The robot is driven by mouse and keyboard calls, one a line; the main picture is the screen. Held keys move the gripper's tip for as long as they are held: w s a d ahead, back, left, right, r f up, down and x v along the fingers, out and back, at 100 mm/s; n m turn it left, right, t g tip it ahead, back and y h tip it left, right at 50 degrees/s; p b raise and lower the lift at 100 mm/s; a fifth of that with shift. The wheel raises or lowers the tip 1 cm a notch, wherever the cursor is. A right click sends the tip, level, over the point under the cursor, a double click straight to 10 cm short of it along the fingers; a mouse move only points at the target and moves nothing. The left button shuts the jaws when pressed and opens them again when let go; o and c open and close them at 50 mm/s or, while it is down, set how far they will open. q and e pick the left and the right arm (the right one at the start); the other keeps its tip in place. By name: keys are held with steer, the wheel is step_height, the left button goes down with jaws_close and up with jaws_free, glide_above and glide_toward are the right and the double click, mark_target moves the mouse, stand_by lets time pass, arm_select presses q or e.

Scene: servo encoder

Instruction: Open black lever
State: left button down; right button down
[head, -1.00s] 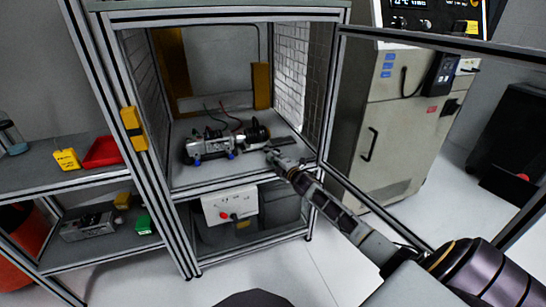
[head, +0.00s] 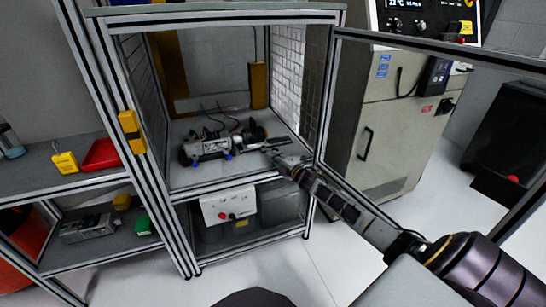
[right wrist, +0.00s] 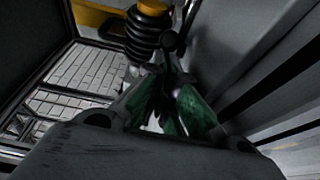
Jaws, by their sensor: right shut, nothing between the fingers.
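The servo assembly (head: 208,147), a silver and black motor unit with blue feet, sits on the shelf inside the framed enclosure. A black ribbed part (head: 253,132) stands at its right end and shows large in the right wrist view (right wrist: 145,38). A small black rounded knob (right wrist: 172,41), possibly the end of the black lever, lies just beyond the fingertips; I cannot tell whether they touch. My right gripper (head: 273,153) is at the assembly's right side, shut and empty; its greenish fingers (right wrist: 168,75) converge in the wrist view. My left gripper is out of view.
The enclosure's frame posts (head: 325,90) and open door frame (head: 430,45) stand around my right arm. A control box (head: 228,205) is below the shelf. A red tray (head: 101,155) lies on the left shelf. A grey cabinet (head: 385,140) stands at right.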

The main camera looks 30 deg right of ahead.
steer(key=shift+d+p, duration=0.3)
steer(key=shift+d, duration=0.75)
steer(key=shift+w+d, duration=0.2)
steer(key=shift+d, duration=0.45)
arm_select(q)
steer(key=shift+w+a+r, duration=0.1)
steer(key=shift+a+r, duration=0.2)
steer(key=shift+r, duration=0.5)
arm_select(e)
steer(key=shift+d, duration=0.15)
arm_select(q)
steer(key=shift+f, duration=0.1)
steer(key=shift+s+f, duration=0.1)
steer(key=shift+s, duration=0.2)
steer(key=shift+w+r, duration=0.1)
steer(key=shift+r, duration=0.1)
arm_select(e)
steer(key=shift+s+d, duration=0.1)
steer(key=s, duration=0.7)
steer(key=shift+d, duration=0.25)
